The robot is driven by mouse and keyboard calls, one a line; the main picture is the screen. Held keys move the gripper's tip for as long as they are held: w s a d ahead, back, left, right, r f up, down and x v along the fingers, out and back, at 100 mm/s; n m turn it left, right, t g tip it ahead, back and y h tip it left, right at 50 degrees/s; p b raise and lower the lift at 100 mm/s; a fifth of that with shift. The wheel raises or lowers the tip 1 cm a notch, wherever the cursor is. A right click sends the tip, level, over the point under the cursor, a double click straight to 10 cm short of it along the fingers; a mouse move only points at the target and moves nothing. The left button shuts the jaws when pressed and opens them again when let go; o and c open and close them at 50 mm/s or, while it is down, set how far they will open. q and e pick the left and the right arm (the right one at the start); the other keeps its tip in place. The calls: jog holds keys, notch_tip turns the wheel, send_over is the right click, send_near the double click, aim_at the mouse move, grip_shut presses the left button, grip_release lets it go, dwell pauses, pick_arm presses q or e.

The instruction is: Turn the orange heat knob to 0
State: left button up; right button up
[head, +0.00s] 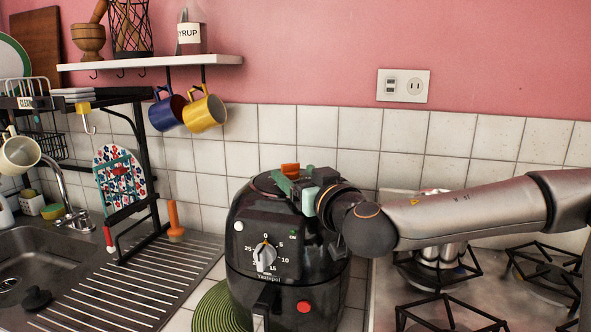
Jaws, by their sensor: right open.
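The black air fryer (246,218) stands on the counter in the middle of the view. An orange piece (290,168), which looks like the heat knob, shows at the top of the fryer. Its lower part is hidden behind my right gripper, and I cannot read its setting. My right gripper (291,187), with green fingers, is open at the fryer's top, just in front of the orange piece. I cannot tell whether they touch. A white dial (265,256) with numbers around it is on the fryer's front. My left gripper is not in view.
A stove (390,292) with black grates and a moka pot lies to the right, under my right arm. A sink (25,257) with a ribbed drainboard is on the left. Mugs hang below the wall shelf (150,62). A green round mat (212,312) lies at the fryer's left.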

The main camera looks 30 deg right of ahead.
jog(key=shift+w, duration=0.55)
grip_shut()
